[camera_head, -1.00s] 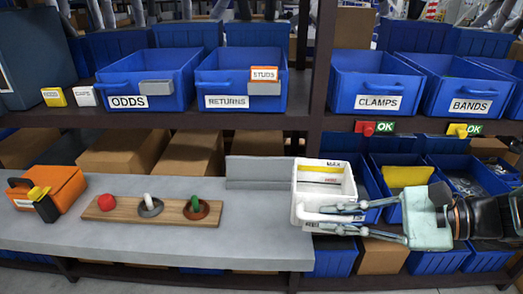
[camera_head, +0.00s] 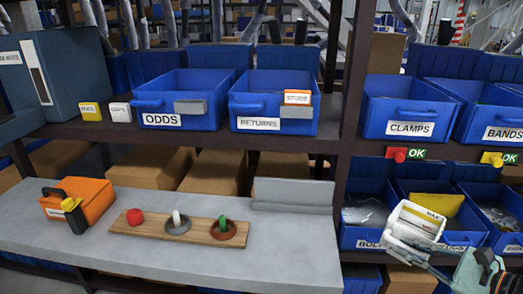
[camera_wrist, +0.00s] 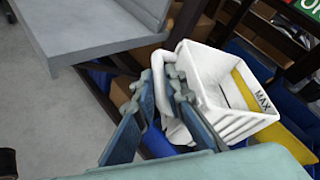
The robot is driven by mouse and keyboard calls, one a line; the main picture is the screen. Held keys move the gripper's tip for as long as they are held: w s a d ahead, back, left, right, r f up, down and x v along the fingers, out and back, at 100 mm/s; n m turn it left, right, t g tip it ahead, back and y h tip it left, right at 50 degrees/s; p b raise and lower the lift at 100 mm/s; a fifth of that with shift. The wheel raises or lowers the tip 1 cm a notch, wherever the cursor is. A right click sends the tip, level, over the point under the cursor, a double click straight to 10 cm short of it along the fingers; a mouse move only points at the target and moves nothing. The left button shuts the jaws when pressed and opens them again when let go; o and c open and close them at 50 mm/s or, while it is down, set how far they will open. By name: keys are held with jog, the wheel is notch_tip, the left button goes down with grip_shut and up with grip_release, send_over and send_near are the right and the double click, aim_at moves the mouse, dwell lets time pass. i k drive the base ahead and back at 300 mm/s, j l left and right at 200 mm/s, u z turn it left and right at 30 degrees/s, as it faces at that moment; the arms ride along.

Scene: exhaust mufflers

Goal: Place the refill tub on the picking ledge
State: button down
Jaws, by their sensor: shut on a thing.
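The refill tub (camera_head: 418,228) is a white open box with a MAX label. My gripper (camera_head: 398,250) is shut on the tub's handle and holds it, tilted, off the right end of the grey ledge (camera_head: 275,258). In the wrist view the two fingers (camera_wrist: 167,85) close around the white handle bar on the tub's side, and the tub (camera_wrist: 205,78) hangs to their right. The ledge (camera_wrist: 95,28) shows at upper left there, apart from the tub. Part of the tub's lower side is hidden by my gripper in the head view.
On the ledge are an orange box (camera_head: 88,200) and a wooden board (camera_head: 152,229) with a red knob and two rings. A raised grey plate (camera_head: 292,194) stands at its right back. Blue bins (camera_head: 362,236) lie behind the tub. The ledge's right front is bare.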

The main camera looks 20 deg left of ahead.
aim_at(23, 204)
jog(key=k+j+z, duration=0.25)
jog(key=z, duration=0.15)
jog(key=k+j+z, duration=0.25)
jog(key=z, duration=0.15)
jog(key=k+j+z, duration=0.25)
jog(key=z, duration=0.15)
jog(key=k+z, duration=0.25)
jog(key=k, duration=0.4)
jog(key=k+j+u, duration=0.1)
jog(key=k+u, duration=0.15)
jog(key=k+j+u, duration=0.4)
jog(key=u, duration=0.3)
jog(key=k+j+u, duration=0.25)
jog(key=u, duration=0.15)
jog(key=k+j+u, duration=0.3)
jog(key=u, duration=0.15)
